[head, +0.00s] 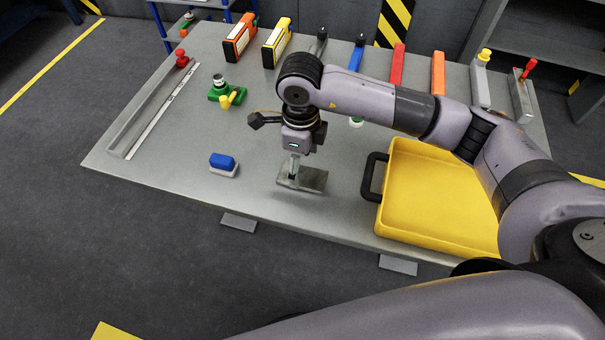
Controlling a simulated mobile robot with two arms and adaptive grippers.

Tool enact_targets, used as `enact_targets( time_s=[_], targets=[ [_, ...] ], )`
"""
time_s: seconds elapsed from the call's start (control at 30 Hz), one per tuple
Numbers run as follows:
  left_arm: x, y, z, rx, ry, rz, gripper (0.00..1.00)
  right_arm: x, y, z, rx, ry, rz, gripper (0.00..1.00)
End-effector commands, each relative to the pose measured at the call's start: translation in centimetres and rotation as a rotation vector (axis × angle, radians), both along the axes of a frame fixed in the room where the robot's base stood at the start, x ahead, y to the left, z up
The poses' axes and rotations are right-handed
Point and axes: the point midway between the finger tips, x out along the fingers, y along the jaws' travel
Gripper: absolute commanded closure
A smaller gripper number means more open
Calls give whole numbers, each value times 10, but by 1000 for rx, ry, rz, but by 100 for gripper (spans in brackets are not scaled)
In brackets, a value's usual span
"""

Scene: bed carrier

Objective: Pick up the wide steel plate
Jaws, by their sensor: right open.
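A flat, shiny steel plate (316,181) lies on the grey table near its front middle, left of the yellow tray. My right gripper (293,172) points straight down over the left part of this plate, with its fingers at or just above the surface. Its jaws are open, but the fingers are small here and I cannot tell whether they touch the plate. The gripper hides part of the plate's left side. My left gripper is not in view.
A yellow tray (430,236) with a black handle stands close on the right. A blue-and-white block (223,164) and a green fixture (226,95) are on the left, with a long metal channel (135,130) beyond. Several tools line the back edge.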

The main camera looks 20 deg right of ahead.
Motion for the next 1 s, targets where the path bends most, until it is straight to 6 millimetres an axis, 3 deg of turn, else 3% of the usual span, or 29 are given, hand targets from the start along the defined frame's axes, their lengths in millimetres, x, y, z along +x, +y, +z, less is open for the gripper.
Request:
enact_targets(
  time_s=[0.23,0.53,1.0],
  targets=[
    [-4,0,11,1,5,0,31,-3,-3,-35,0,5,-2,27],
    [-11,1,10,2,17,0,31,-2,-3,-41,-1,1,-1,27],
    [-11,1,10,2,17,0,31,-2,-3,-40,0,1,-1,57]
  ],
)
